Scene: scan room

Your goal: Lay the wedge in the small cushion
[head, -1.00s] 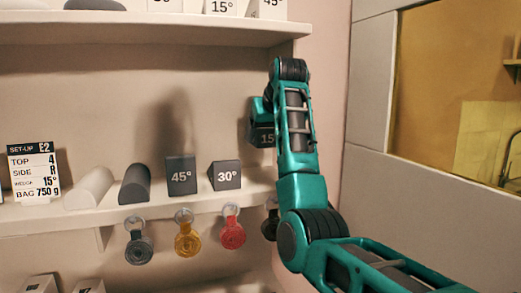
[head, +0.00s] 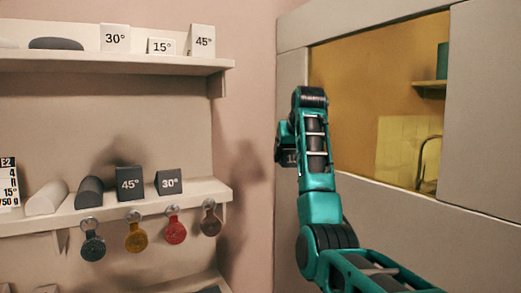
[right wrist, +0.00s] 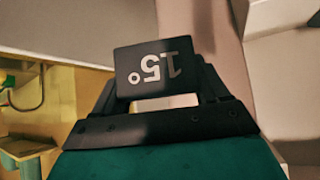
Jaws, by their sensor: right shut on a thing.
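My right gripper (head: 285,143) is shut on a dark wedge (head: 290,158) marked 15°, mostly hidden behind my arm in the head view. In the right wrist view the wedge (right wrist: 152,68) shows its marked face, upside down in the picture, between the fingers of the right gripper (right wrist: 165,102). The wedge is clear of the shelves, in front of the wall right of them. I cannot make out the small cushion in these frames. My left gripper is not in view.
The lower shelf (head: 205,194) carries dark 45° (head: 130,183) and 30° (head: 168,182) wedges and two rounded bolsters. Coloured discs hang from its edge. The upper shelf (head: 120,63) holds white 30°, 15° and 45° wedges. A yellow-tinted window (head: 350,75) is at right.

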